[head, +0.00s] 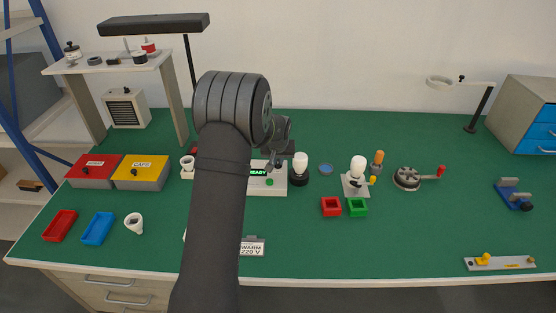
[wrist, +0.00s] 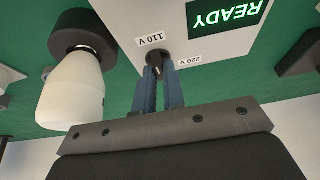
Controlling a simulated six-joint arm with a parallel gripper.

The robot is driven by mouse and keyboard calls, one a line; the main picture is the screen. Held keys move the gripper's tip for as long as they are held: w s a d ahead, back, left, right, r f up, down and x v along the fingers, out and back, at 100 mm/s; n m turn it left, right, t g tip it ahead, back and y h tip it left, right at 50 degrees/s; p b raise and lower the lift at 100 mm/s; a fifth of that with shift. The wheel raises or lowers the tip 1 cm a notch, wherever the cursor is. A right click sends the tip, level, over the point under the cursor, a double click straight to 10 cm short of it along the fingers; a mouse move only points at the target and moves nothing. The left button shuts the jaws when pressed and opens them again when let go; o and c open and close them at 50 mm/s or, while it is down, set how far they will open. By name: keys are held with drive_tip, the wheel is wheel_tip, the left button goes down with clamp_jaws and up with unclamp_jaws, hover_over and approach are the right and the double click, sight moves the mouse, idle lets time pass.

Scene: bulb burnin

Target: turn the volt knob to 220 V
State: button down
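In the head view my gripper (head: 281,164) is over the panel box (head: 276,191), and the knob is hidden.
A lit READY display (wrist: 228,14) is on the same panel. A white bulb (wrist: 73,92) in a dark socket (wrist: 84,33) stands close beside the fingers. A "WARM 220 V" card (head: 252,248) lies near the front edge.

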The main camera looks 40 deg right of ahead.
drive_tip(key=shift+m, duration=0.3)
drive_tip(key=m+g, duration=0.1)
drive_tip(key=m, duration=0.2)
drive_tip(key=m+g+h, duration=0.1)
drive_tip(key=m, duration=0.2)
drive_tip(key=shift+w+a, duration=0.15)
drive_tip(key=shift+w, duration=0.05)
drive_tip(key=m+g, duration=0.1)
drive_tip(key=m, duration=0.2)
drive_tip(key=m+g, duration=0.1)
drive_tip(key=m, duration=0.2)
drive_tip(key=shift+w+m+g, duration=0.15)
drive_tip(key=shift+m+g, duration=0.15)
drive_tip(key=shift+g, duration=0.1)
drive_tip(key=m, duration=0.2)
drive_tip(key=m+g+y, duration=0.1)
drive_tip(key=m, duration=0.2)
drive_tip(key=shift+w+g, duration=0.15)
drive_tip(key=shift+g, duration=0.15)
drive_tip(key=m, duration=0.2)
drive_tip(key=m+y, duration=0.1)
drive_tip(key=m+g+y, duration=0.1)
drive_tip(key=m, duration=0.1)
drive_tip(key=shift+d+m, duration=0.25)
drive_tip(key=shift+m, duration=0.05)
drive_tip(key=c, duration=1.5)
unclamp_jaws()
